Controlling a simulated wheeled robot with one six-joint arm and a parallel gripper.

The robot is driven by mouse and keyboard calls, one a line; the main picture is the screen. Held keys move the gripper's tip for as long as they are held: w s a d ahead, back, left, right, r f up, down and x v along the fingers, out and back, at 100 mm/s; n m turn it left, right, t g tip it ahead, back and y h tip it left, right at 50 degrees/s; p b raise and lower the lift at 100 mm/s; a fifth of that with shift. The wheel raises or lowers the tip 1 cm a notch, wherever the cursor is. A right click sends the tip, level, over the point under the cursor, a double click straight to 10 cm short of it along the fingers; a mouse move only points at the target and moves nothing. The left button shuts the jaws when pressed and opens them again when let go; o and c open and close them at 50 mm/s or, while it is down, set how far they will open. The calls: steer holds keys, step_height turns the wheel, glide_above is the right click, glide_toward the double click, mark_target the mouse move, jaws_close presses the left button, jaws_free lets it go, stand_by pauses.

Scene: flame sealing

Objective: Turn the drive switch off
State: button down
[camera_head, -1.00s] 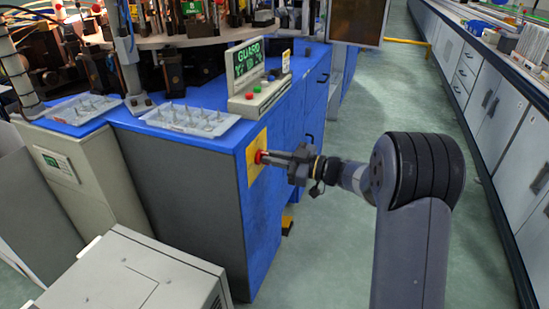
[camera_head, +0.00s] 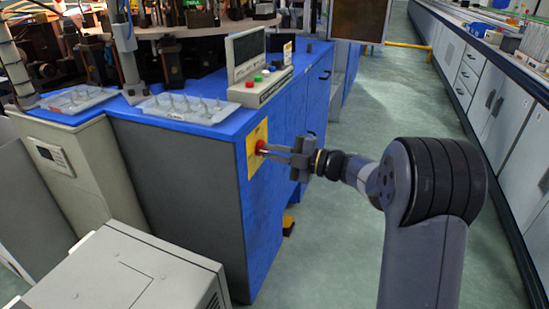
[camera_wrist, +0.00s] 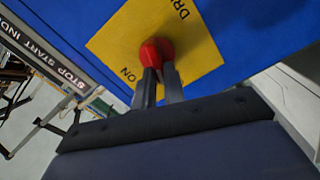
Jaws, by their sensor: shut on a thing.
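The red drive switch knob (camera_head: 261,147) sits on a yellow plate (camera_head: 252,163) on the end face of the blue cabinet. In the wrist view the knob (camera_wrist: 156,50) stands on the yellow plate (camera_wrist: 108,42), which looks tilted. "ON" and part of a word starting "DR" can be read on it. My gripper (camera_head: 267,151) reaches in from the right. Its two fingers (camera_wrist: 158,74) are shut on the red knob, one on each side. The fingers hide part of the knob and of the plate's lettering.
A beige cabinet (camera_head: 125,275) stands in front at lower left.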

steer(key=shift+s+f+n+b, duration=0.15)
steer(key=shift+n+b, duration=0.35)
steer(key=shift+n, duration=0.45)
steer(key=shift+w+f+n+b, duration=0.15)
steer(key=shift+n+b, duration=0.3)
steer(key=shift+n, duration=0.5)
steer(key=shift+s, duration=0.1)
steer(key=c, duration=1.5)
jaws_free()
steer(key=shift+r, duration=0.1)
steer(key=p+v, duration=0.3)
steer(key=v, duration=0.8)
steer(key=shift+a, duration=0.1)
steer(key=b+x, duration=0.3)
steer(key=x, duration=0.8)
